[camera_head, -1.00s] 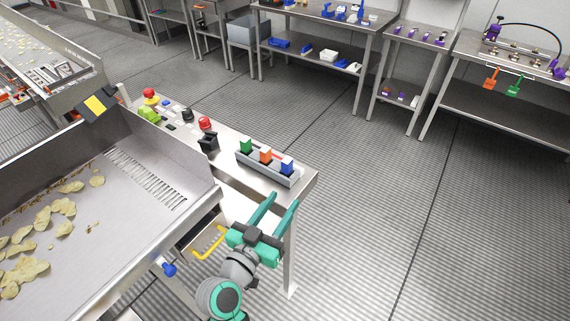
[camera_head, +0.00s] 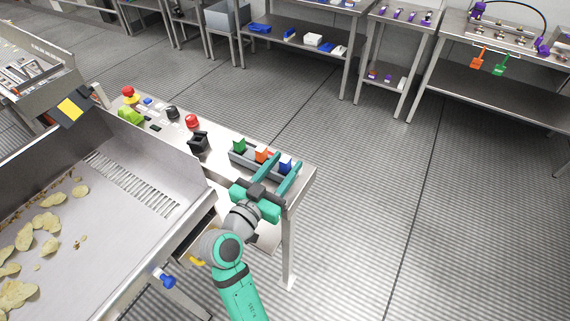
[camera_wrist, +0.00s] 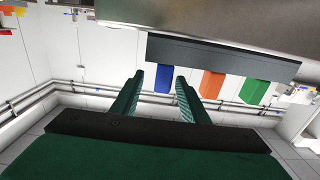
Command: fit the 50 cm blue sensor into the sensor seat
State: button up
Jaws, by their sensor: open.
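The blue sensor (camera_head: 285,166) stands at the right end of a grey rack on the bench, beside an orange one (camera_head: 262,155) and a green one (camera_head: 239,145). My gripper (camera_head: 287,160) is open and reaches over the rack's right end, partly covering it. In the wrist view, which looks upside down, the blue sensor (camera_wrist: 163,79) appears between my open fingertips (camera_wrist: 160,84); I cannot tell if they touch it. A black upright fixture (camera_head: 198,142) stands left of the rack; I cannot tell whether it is the sensor seat.
The bench (camera_head: 305,180) also holds a red dome button (camera_head: 192,121) and other controls. A metal trough with chips (camera_head: 135,215) lies to the left. Shelved tables, one with hanging orange and green tags (camera_head: 480,58), stand at the back. The floor right of the bench is clear.

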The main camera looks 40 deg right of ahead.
aim_at(288, 157)
jog(key=shift+r+x, duration=0.2)
jog(key=shift+x, duration=2.55)
jog(key=shift+w+a, duration=0.1)
jog(key=shift+w, duration=0.05)
grip_shut()
